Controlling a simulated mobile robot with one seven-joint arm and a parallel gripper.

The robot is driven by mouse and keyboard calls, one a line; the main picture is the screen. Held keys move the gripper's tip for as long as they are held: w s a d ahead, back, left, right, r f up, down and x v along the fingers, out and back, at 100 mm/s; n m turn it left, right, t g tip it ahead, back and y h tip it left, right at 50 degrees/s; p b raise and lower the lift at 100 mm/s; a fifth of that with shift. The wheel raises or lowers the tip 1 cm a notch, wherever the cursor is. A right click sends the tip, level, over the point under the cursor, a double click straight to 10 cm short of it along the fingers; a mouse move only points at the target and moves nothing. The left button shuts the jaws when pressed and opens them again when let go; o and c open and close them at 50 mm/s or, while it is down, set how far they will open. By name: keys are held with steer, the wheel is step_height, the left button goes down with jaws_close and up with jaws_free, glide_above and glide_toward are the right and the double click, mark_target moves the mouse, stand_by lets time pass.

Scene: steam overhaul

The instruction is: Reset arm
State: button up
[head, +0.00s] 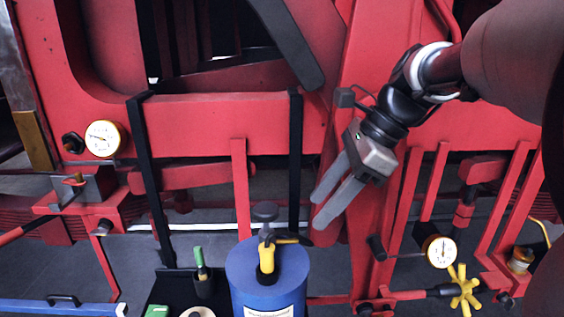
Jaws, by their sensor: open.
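My gripper (322,208) is in the head view, right of the middle, at the end of my arm that reaches in from the upper right. Its two grey fingers point down and to the left. They are apart, with nothing between them. It hangs in front of the red machine frame (215,126), above and to the right of a blue cylinder (250,290). It appears clear of everything around it, though the exact depth is hard to tell.
The blue cylinder carries a yellow and black valve (267,256). A green-handled tool (201,263) stands left of it. Gauges sit at left (103,138) and lower right (440,251). A yellow handwheel (462,287) is at lower right. Black upright straps (150,180) stand at left.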

steer(key=s+d+f+n+t+h, duration=0.1)
steer(key=s+f+n+t+h, duration=0.1)
steer(key=s+n, duration=0.4)
steer(key=s+d+f+n+t+h, duration=0.1)
steer(key=s+f+n+t+h, duration=0.1)
steer(key=s+n, duration=0.5)
steer(key=shift+s+f+n+h, duration=0.15)
steer(key=shift+f+n+h, duration=0.75)
steer(key=shift+n, duration=2.2)
